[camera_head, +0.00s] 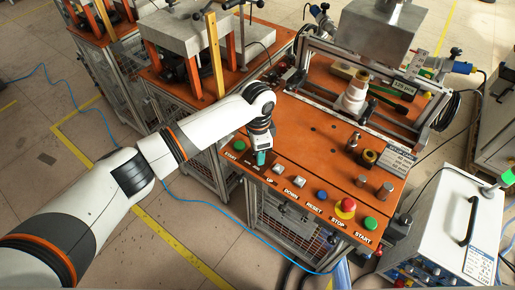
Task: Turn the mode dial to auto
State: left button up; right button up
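My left arm comes in from the left, and its gripper (261,157) points down over the front edge of the orange control table (316,160). The fingertips are at the button row, between the left green START button (239,146) and the UP button (278,168). The mode dial cannot be made out; the gripper covers that spot, where a small label is partly visible. I cannot tell whether the fingers are open, shut or touching the dial. My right gripper is not in view.
Further along the row are the DOWN button (299,182), blue RESET button (321,195), red STOP button (345,208) and right green START button (370,223). A metal frame (345,62) stands behind. A white power unit (450,225) stands at right.

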pick_arm(q)
notch_tip(320, 180, up, 12)
jog(key=b, duration=0.2)
jog(key=shift+f, duration=0.1)
dwell(0.4)
